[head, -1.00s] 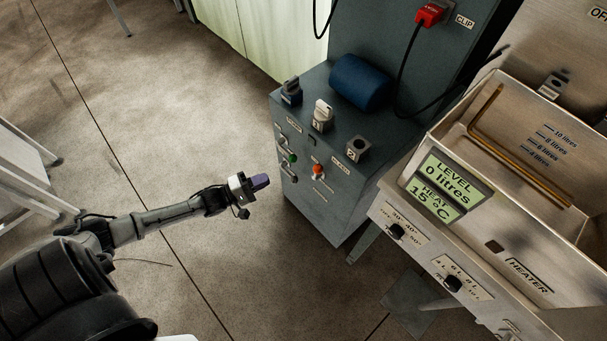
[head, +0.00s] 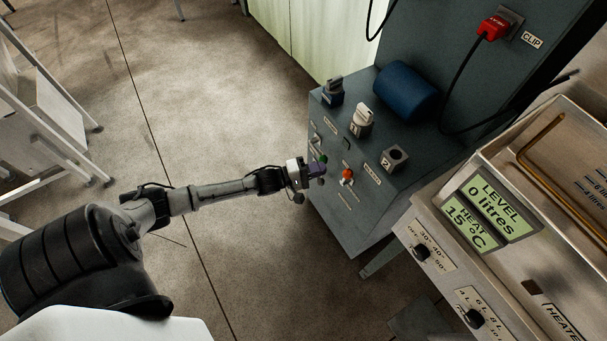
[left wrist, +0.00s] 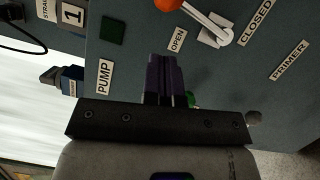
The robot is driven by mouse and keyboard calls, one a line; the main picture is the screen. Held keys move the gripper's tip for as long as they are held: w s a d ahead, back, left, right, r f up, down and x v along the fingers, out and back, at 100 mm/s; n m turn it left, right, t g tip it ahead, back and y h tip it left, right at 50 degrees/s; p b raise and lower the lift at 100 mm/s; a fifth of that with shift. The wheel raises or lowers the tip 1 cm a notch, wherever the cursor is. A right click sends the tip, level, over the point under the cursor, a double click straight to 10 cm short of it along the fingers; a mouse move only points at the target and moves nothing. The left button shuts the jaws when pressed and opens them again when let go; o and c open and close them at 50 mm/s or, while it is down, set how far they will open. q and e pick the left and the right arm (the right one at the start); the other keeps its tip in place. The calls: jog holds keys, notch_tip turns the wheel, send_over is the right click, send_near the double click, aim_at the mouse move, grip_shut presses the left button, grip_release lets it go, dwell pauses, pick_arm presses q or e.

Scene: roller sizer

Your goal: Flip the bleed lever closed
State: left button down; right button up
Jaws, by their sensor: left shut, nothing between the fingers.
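The lever with an orange-red knob (head: 347,175) is on the front of the blue-grey cabinet. In the left wrist view its orange knob (left wrist: 168,4) is at the top edge, and its silver arm runs down-right to a pale pivot plate. An OPEN label (left wrist: 177,40) lies on the knob side and a CLOSED label (left wrist: 255,22) beyond the pivot. My left gripper (head: 318,170), with purple fingers, is shut and empty close to the panel, left of the knob and apart from it. My right gripper is not in view.
A green knob (head: 323,159) is right by my left fingers, partly hidden in the left wrist view. PUMP (left wrist: 105,82) and PRIMER (left wrist: 289,60) labels are nearby. The cabinet top holds a blue cylinder (head: 405,92). A steel tank with a LEVEL display (head: 492,208) stands at right.

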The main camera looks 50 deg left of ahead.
pick_arm(q)
jog(key=d, duration=0.1)
jog(key=w+d, duration=0.2)
jog(key=d, duration=0.1)
jog(key=shift+w+r+b, duration=0.1)
jog(key=shift+r+b, duration=0.25)
jog(key=shift+b, duration=0.05)
